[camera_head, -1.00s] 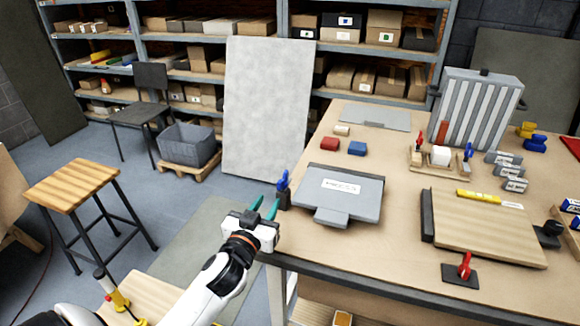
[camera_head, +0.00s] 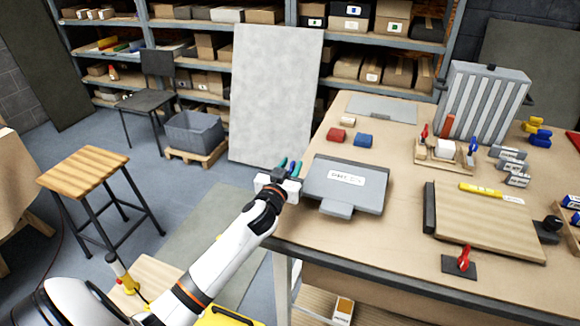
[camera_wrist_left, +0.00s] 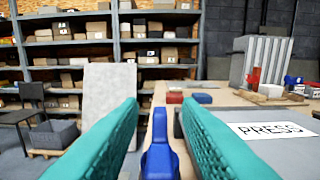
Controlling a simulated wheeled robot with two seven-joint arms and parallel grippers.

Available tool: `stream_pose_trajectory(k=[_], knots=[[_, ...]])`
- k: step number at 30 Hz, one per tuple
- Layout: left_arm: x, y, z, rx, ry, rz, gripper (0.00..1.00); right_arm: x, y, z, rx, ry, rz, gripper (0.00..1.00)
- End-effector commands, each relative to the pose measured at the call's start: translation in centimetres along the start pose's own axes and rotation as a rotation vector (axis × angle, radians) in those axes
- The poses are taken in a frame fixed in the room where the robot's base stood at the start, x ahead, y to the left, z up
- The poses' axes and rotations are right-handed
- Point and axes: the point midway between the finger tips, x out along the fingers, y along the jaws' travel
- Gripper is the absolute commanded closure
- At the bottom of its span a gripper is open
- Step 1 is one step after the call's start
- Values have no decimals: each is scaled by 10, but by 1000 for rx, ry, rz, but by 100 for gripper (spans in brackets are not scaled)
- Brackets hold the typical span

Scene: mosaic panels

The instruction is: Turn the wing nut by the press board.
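The press board (camera_head: 320,188) is a grey panel labelled PRESS near the table's left edge; it also shows at the right of the left wrist view (camera_wrist_left: 290,148). The blue wing nut (camera_wrist_left: 160,158) stands upright beside the board's left side. My left gripper (camera_head: 289,166) is at the table edge, left of the board. In the left wrist view its teal fingers (camera_wrist_left: 158,108) are open, one on each side of the wing nut, with a gap visible on both sides. In the head view the gripper mostly hides the wing nut. My right gripper is not in view.
A red wing nut (camera_head: 464,259) stands on a dark plate by a wooden board (camera_head: 490,222). Red (camera_head: 336,135) and blue (camera_head: 363,140) blocks lie behind the press board. A grey slab (camera_head: 275,95) leans on the shelves. A stool (camera_head: 82,172) stands left.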

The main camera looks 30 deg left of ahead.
Motion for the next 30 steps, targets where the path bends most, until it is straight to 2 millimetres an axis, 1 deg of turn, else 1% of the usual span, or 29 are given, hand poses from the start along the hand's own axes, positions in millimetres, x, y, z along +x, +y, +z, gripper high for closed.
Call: stream_pose_trajectory(k=[4,5,6,10,20,26,30], knots=[[0,0,0,0,0,0,69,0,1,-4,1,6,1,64],[0,0,0,0,0,0,72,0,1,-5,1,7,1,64],[0,0,0,0,0,0,79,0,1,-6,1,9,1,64],[0,0,0,1,0,0,100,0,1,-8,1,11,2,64],[-1,1,0,3,1,-21,100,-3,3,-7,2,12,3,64],[0,2,2,5,2,-106,100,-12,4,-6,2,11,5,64],[0,3,3,8,2,-208,100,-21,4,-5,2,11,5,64]])
